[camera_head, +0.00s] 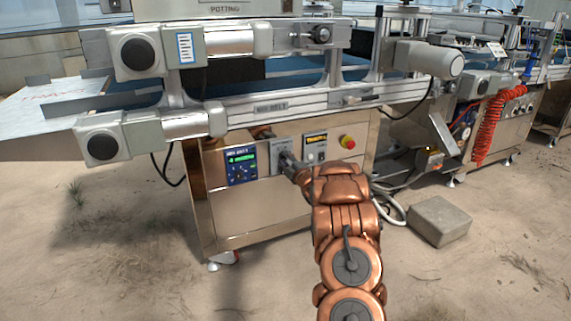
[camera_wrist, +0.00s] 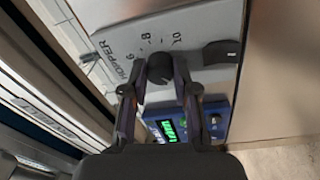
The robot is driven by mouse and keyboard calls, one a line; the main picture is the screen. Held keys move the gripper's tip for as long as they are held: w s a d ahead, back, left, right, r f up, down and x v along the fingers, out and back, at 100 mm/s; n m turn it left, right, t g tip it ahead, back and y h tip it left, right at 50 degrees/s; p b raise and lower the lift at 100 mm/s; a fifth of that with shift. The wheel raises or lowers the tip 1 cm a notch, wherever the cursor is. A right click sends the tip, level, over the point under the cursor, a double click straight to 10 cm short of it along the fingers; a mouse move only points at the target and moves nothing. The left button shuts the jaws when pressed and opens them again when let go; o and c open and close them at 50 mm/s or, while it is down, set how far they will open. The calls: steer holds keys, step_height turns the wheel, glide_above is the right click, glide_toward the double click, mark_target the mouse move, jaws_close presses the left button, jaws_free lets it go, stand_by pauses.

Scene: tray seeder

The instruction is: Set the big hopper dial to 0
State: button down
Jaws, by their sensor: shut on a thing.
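The black hopper dial (camera_wrist: 160,68) sits on a light grey plate (camera_wrist: 205,78) marked HOPPER, seen turned in the wrist view. The numbers 6, 8 and 10 show along the scale above the dial. Its pointer is too dark to read. My gripper (camera_wrist: 159,80) has one finger on each side of the dial and is shut on it. In the head view my gripper (camera_head: 287,162) reaches the front of the steel cabinet and hides the dial; part of the grey plate (camera_head: 277,147) shows.
A second black knob (camera_wrist: 221,53) is on the same plate. A blue panel with a green display (camera_head: 241,166) is left of my gripper. A red emergency button (camera_head: 347,142) is to the right. Motor housings (camera_head: 103,145) jut out above. A grey block (camera_head: 440,221) lies on the ground.

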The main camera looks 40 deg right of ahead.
steer(key=shift+n, duration=0.4)
steer(key=c, duration=0.9)
jaws_free()
steer(key=shift+v, duration=6)
